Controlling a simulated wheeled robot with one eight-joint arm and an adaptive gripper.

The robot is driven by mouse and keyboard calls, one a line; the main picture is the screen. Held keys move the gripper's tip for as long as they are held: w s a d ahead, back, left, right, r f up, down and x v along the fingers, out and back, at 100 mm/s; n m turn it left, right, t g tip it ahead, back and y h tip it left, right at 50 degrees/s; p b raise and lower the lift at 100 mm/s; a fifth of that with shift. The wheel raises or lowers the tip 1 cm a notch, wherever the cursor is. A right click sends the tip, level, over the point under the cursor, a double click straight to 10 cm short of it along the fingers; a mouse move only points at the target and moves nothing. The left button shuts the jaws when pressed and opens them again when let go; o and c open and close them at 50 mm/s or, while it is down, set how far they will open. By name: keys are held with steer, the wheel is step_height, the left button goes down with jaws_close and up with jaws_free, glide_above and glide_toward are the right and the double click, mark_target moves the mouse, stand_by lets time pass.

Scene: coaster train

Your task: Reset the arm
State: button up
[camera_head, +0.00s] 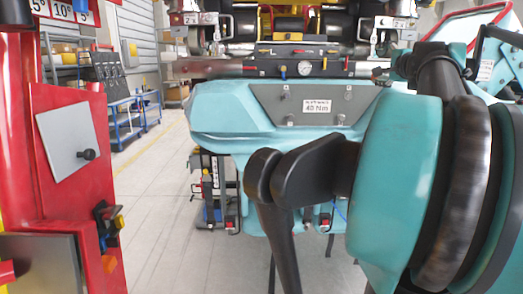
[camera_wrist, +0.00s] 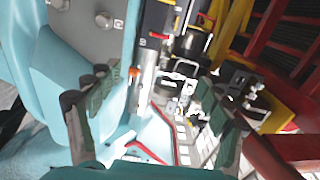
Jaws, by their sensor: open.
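My gripper (camera_wrist: 157,122) shows in the wrist view as two dark fingers with greenish inner sides, one at left and one at right. They stand wide apart, with nothing visibly held between them. I cannot make out the gripper in the head view.
In the head view, a teal coaster body (camera_head: 225,105) bears a "40 Nm" label (camera_head: 317,106). A large teal rounded part (camera_head: 398,165) with dark bands fills the right foreground. A red cabinet (camera_head: 85,150) stands at left. Grey floor (camera_head: 150,200) lies open between.

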steer(key=s+a+f+n+g+y, duration=0.1)
steer(key=a+f+n+g, duration=0.4)
steer(key=f, duration=0.6)
steer(key=s+a+f+n+y, duration=0.2)
steer(key=a+f, duration=0.5)
steer(key=f, duration=0.4)
steer(key=s+a+f+n+g+y, duration=0.1)
steer(key=a+f+n+g, duration=0.4)
steer(key=f, duration=0.6)
steer(key=s+f+n+g+h, duration=0.2)
steer(key=s+f, duration=0.8)
steer(key=f, duration=0.3)
steer(key=s+a+f+n+g+h, duration=0.1)
steer(key=s+f+n+h, duration=0.1)
steer(key=s+f, duration=0.9)
step_height(320, 180, down, 3)
steer(key=shift+n+g+h, duration=0.3)
steer(key=shift+n+g, duration=0.1)
steer(key=shift+n, duration=0.3)
